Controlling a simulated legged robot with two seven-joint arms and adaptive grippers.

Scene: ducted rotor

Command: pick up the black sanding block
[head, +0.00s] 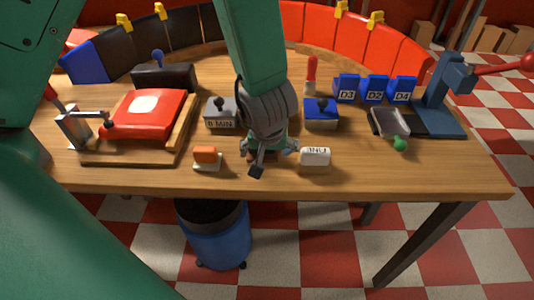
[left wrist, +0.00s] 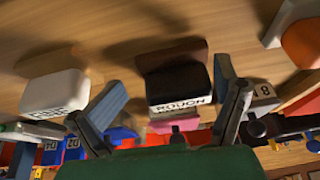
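The black sanding block (left wrist: 178,82), with a white label reading ROUGH, sits on the wooden bench in the left wrist view. It stands between the two spread fingers of my left gripper (left wrist: 171,72), with a gap visible on each side. In the head view my left gripper (head: 272,153) points down over the front middle of the bench, open, and hides most or all of the block. The white block labelled FINE (head: 315,158) lies just right of the gripper; it also shows in the left wrist view (left wrist: 55,92). My right gripper is not in view.
An orange-topped block (head: 206,156) lies left of the gripper. A grey 8 MIN box (head: 220,113) and a blue-topped box (head: 321,114) stand behind. The bench front edge is near; right front is clear.

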